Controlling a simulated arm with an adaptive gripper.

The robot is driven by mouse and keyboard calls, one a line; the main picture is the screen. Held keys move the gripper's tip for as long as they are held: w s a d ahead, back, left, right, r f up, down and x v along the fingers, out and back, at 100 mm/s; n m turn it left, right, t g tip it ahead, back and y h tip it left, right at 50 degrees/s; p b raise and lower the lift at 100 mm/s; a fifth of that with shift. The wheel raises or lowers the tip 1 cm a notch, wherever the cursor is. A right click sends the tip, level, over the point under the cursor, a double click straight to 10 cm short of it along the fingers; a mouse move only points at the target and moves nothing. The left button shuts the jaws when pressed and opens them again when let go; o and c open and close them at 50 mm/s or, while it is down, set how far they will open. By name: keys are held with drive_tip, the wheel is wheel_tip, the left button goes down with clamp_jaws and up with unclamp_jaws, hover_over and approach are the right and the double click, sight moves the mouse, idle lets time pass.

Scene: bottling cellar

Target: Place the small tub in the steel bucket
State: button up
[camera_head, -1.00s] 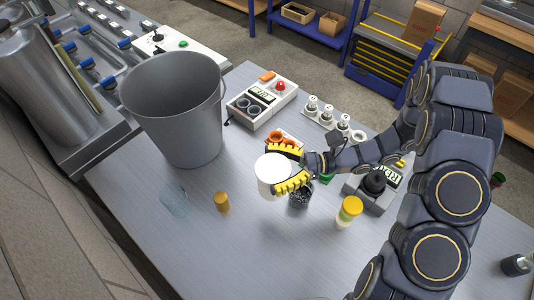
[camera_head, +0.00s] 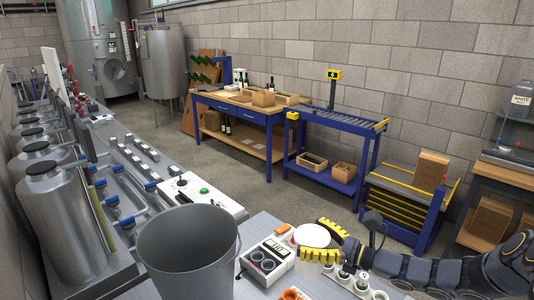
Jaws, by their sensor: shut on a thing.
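The steel bucket (camera_head: 190,262) is a large grey open pail at the lower middle-left, standing on the table. My gripper (camera_head: 319,243) has yellow fingers on both sides of the small tub (camera_head: 312,234), which is white and round. The gripper is shut on the tub and holds it above the table, to the right of the bucket and apart from it. The bucket's base is cut off by the picture's lower edge.
A meter box (camera_head: 266,260) stands on the table between bucket and gripper. A control panel (camera_head: 190,193) lies behind the bucket. Blue workbenches (camera_head: 250,118) stand farther back.

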drive_tip(key=shift+w+d+r+m+t+h, duration=0.25)
drive_tip(key=shift+w+r+t, duration=0.15)
drive_tip(key=shift+r, duration=0.1)
drive_tip(key=shift+w+d+r+m+t+h, duration=0.15)
drive_tip(key=shift+w+d+r+m+t, duration=0.15)
drive_tip(key=shift+r, duration=0.2)
